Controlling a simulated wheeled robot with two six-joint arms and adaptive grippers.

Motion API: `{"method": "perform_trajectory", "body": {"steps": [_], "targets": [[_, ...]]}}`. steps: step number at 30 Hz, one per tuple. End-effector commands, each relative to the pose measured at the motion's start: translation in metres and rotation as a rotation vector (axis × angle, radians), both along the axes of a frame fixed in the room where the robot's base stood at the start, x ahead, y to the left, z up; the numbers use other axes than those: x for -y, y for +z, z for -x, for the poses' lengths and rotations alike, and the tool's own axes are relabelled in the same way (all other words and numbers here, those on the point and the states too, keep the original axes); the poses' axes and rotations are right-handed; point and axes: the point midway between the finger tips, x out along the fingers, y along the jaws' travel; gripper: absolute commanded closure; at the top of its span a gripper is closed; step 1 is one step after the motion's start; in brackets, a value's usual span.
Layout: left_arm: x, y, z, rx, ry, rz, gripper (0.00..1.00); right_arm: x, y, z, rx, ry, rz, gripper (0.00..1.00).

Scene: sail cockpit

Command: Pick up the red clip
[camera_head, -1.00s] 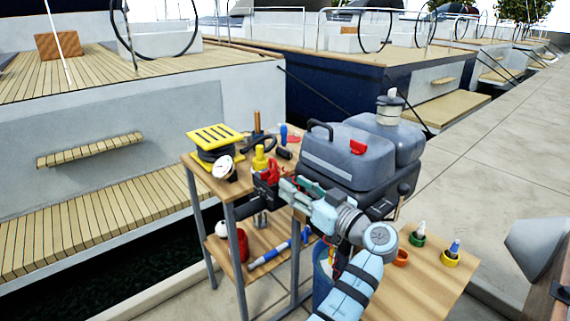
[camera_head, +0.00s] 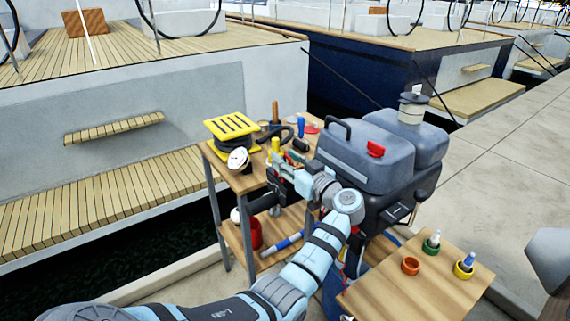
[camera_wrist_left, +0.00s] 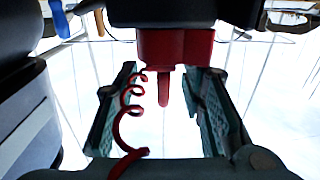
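In the left wrist view, a red piece (camera_wrist_left: 176,48) with a thin red prong hangs under a black body. It looks like the red clip. A red coiled cord (camera_wrist_left: 128,112) hangs beside it at the left. My left gripper (camera_wrist_left: 160,80) is open, with one finger on each side of the prong and no visible contact. In the head view, my left gripper (camera_head: 282,167) is over the far worktable, at the left of the grey tanks, and largely hides the clip.
Close by on the wooden worktable (camera_head: 222,172) are a yellow-topped reel (camera_head: 231,126), a dial gauge (camera_head: 238,159) and several small tools. Grey tanks (camera_head: 366,158) stand right of my gripper. A nearer table (camera_head: 400,300) holds small coloured cups.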

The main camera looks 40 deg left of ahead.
Motion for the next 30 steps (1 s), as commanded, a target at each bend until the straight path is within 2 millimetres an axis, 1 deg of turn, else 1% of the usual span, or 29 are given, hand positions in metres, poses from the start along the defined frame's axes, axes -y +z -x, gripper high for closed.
{"method": "perform_trajectory", "body": {"steps": [2,3,8,9,10,19,23,26,29,30], "targets": [[0.000,0.000,0.000,0.000,0.001,0.000,0.63,-0.001,-0.001,0.000,0.000,-0.001,-0.001,1.00],[0.000,0.000,0.001,0.000,0.001,0.000,0.67,-0.001,-0.001,0.000,-0.001,0.000,-0.001,1.00],[-0.001,0.000,0.001,0.000,0.003,0.000,0.92,0.003,0.000,0.001,-0.001,0.001,0.003,1.00],[-0.001,0.000,0.001,0.000,0.003,0.000,0.99,0.004,0.000,0.001,-0.002,0.001,0.005,1.00],[-0.001,0.000,0.001,0.000,0.003,0.000,1.00,0.004,0.000,0.001,-0.002,0.001,0.006,1.00],[-0.001,0.000,0.001,0.000,0.002,0.000,1.00,0.012,0.000,0.001,-0.002,0.004,0.016,1.00],[0.000,0.008,0.001,0.001,0.002,-0.001,1.00,0.012,0.002,0.001,-0.002,0.004,0.017,1.00],[0.000,0.023,0.001,0.003,0.002,0.000,1.00,0.012,0.006,0.001,-0.002,0.003,0.015,1.00],[0.000,0.050,0.001,0.006,0.002,0.000,1.00,0.008,0.012,0.001,-0.003,0.001,0.010,1.00],[0.000,0.066,0.001,0.008,0.002,-0.001,1.00,0.006,0.014,0.001,-0.003,-0.001,0.007,1.00]]}}
